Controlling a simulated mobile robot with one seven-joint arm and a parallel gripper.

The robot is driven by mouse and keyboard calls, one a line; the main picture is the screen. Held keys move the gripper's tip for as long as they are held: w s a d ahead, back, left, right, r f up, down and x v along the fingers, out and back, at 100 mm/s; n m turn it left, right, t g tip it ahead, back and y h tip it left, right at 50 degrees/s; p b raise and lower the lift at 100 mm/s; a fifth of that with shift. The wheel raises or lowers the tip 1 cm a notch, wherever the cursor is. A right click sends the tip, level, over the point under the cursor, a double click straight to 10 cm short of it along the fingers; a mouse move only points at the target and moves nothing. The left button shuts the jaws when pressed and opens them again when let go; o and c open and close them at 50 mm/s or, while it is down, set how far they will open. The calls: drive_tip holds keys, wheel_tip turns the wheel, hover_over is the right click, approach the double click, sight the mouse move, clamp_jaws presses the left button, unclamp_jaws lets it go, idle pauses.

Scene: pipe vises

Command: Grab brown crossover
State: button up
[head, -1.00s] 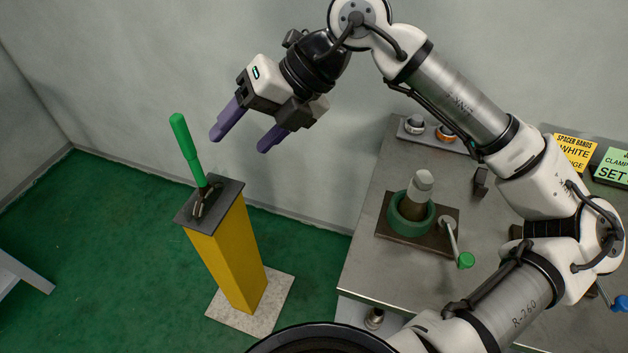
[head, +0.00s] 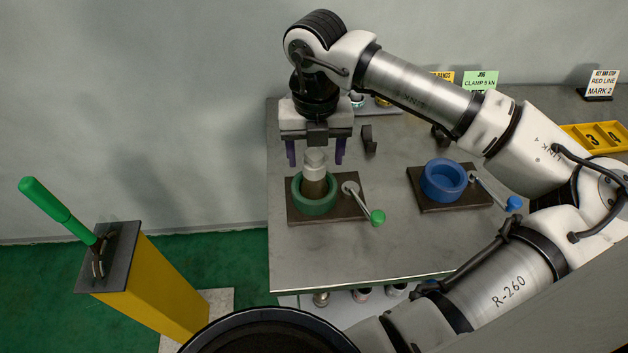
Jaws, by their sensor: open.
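A fitting with a pale grey top and a brownish lower body (head: 314,184) stands upright in the green round vise (head: 300,206) on a dark base plate. It looks like the brown crossover. My gripper (head: 316,152) is over it, pointing down. Its two purple fingers are open, one to each side of the fitting's grey top in the picture. I cannot tell whether they touch it or how far above it they are. Nothing is held.
A blue vise (head: 443,180), empty as far as I see, stands to the right. The green vise's lever (head: 376,217) sticks out right. A small dark block (head: 369,139) stands behind. Left is a yellow post (head: 155,285) with a green-handled lever (head: 55,207). Several fittings (head: 362,293) show below the table edge.

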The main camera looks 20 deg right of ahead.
sight(314, 173)
drive_tip(key=shift+w+a+f+p, duration=0.1)
drive_tip(key=shift+f+p, duration=0.85)
drive_tip(key=shift+f, duration=2.05)
clamp_jaws()
drive_tip(key=shift+r, duration=0.1)
